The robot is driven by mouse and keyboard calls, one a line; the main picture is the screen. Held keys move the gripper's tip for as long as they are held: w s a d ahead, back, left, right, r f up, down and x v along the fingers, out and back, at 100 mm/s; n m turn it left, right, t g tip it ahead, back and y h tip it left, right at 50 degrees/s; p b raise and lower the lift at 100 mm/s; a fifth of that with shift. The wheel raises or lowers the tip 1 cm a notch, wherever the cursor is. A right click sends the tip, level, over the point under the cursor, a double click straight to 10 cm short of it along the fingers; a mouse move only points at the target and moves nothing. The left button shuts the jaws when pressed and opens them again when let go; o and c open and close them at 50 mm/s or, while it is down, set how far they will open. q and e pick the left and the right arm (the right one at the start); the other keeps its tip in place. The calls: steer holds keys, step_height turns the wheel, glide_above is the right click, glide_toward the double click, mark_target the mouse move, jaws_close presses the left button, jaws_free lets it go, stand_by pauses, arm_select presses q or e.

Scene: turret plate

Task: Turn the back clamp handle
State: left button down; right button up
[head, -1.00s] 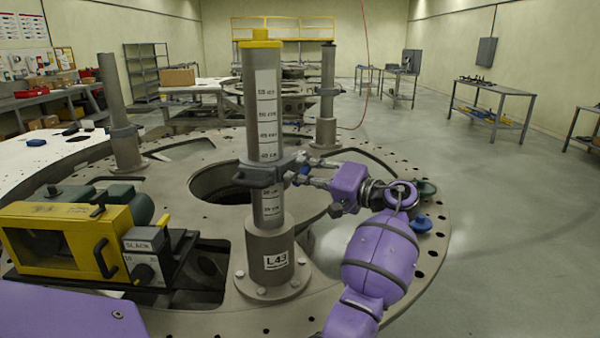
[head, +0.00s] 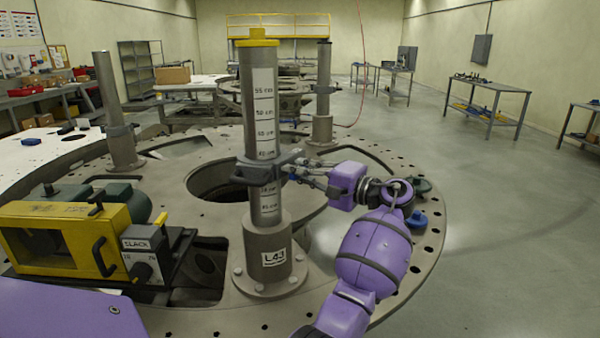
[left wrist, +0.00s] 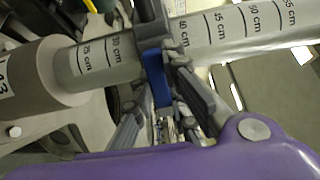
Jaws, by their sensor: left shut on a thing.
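A grey post (head: 266,205) with a centimetre scale and a yellow cap stands upright on the turret plate (head: 200,325). A dark clamp collar (head: 255,173) encircles it partway up; the collar also shows in the left wrist view (left wrist: 150,20). A blue clamp handle (left wrist: 157,78) sits at the collar's side. My left gripper (head: 296,170) reaches the collar from the right in the head view. Its fingers are shut on the blue handle, which they mostly hide in the head view. My right gripper is in neither view.
A yellow box unit (head: 70,240) marked SLACK stands on the plate left of the post. Two more posts with collars stand at left (head: 110,110) and at back (head: 322,100). The plate has large openings.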

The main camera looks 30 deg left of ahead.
arm_select(q)
steer(key=c, duration=1.7)
jaws_free()
steer(key=shift+d, duration=0.1)
steer(key=d, duration=1.2)
steer(key=shift+s, duration=0.2)
